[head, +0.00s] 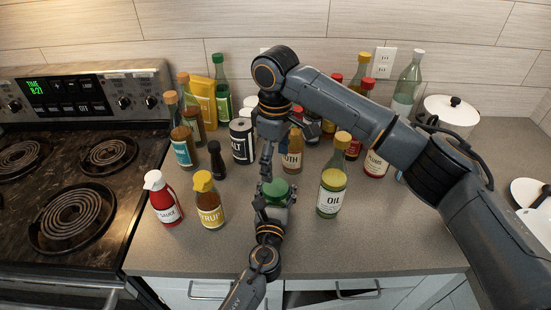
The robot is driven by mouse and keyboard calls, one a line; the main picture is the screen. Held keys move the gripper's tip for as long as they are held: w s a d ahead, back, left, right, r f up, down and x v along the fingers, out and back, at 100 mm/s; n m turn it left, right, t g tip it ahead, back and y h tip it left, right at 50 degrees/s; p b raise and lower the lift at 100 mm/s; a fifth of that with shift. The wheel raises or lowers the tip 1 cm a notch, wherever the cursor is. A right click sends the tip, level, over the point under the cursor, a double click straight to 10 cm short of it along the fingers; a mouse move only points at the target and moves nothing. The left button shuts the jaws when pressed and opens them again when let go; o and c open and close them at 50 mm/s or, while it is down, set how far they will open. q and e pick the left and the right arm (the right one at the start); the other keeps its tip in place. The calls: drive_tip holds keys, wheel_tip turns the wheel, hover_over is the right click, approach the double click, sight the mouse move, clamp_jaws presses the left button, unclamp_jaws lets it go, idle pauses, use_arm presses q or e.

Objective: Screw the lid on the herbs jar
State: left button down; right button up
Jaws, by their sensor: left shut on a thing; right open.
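A green round lid (275,188) shows at the middle of the counter, just beyond my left gripper. It appears to sit on top of the herbs jar; the jar's body is mostly hidden by the gripper, and I cannot tell how tightly the lid sits. My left gripper (272,205) comes from the front edge and is shut on the jar. My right gripper (268,158) points down from above, open, with its fingertips just behind and above the lid. I cannot tell whether they touch it.
An oil bottle (332,190) stands close on the right. A syrup bottle (208,203) and a red sauce bottle (162,200) stand to the left. A salt container (242,141) and several bottles crowd behind. The stove (72,215) is at far left. Counter near the front edge is clear.

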sight(275, 187)
drive_tip(key=shift+f, duration=4)
drive_tip(key=c, duration=1.2)
drive_tip(key=o, duration=1.3)
drive_tip(key=shift+o, duration=0.2)
wheel_tip(275, 187, up, 12)
